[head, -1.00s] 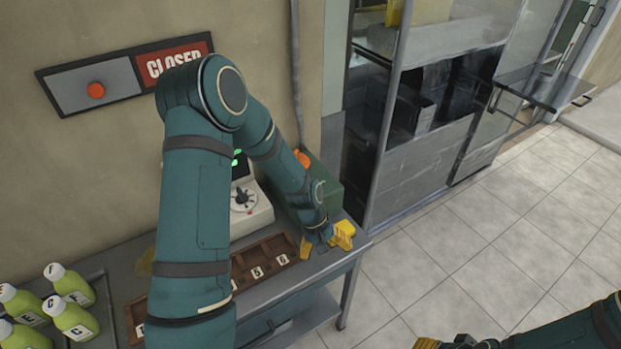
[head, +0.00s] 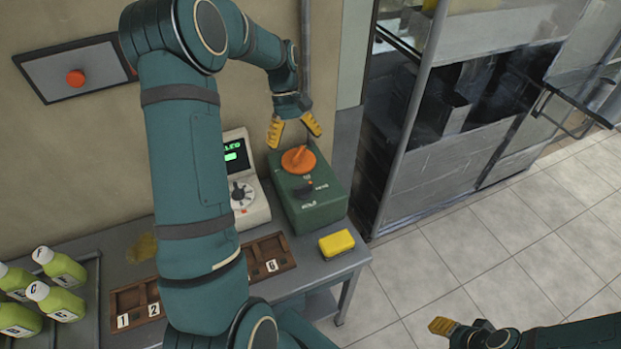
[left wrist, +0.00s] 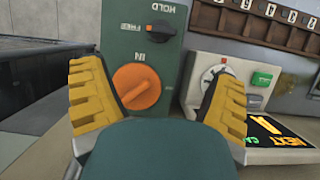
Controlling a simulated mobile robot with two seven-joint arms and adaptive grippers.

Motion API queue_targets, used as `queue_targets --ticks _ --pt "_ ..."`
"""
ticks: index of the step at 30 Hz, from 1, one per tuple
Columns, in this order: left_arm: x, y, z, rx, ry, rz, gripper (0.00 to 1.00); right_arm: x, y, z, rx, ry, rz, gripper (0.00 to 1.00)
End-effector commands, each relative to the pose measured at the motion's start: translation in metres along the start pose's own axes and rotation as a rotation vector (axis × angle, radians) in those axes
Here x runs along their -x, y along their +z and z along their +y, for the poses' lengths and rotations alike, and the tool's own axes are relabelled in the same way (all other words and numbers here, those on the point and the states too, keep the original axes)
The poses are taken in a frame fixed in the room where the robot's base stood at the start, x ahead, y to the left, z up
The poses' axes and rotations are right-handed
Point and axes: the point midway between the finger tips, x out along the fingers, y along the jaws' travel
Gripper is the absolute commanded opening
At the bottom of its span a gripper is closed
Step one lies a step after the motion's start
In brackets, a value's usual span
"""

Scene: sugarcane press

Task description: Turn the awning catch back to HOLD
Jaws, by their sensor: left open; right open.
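A green box (head: 318,218) stands at the right end of the table. An orange knob (head: 298,159) and a smaller black knob (head: 308,188) are on its top. In the left wrist view, the black knob (left wrist: 159,31) sits beside the words HOLD and FREE; I cannot tell clearly which its pointer marks. The orange knob (left wrist: 137,87) lies beside the word IN. My left gripper (head: 293,127) is open and empty, just above the orange knob, its fingers (left wrist: 157,85) on either side of the knob in the wrist view. My right gripper (head: 442,326) is open and empty over the floor.
A white machine (head: 252,207) with a dial and green display stands left of the box. A yellow sponge (head: 336,243) lies at the table's right end. A wooden numbered tray (head: 284,262) and several green bottles (head: 65,270) are further left. A metal cabinet (head: 404,170) stands right.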

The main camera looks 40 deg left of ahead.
Motion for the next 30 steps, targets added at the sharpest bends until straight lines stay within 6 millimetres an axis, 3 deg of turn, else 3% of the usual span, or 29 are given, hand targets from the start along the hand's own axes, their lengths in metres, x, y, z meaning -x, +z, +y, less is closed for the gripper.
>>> queue_targets --ticks 18,24,30 --pt "-0.11 0.001 0.0 -0.001 -0.002 -0.004 0.87 -0.012 0.003 0.004 0.001 0.001 -0.004 0.47" --pt "-0.129 0.0 0.0 -0.001 -0.001 -0.001 0.87 -0.013 0.004 0.004 0.002 0.001 -0.006 0.47" --pt "-0.133 0.001 0.0 -0.001 -0.001 -0.001 0.87 -0.013 0.004 0.004 0.002 0.001 -0.006 0.47"
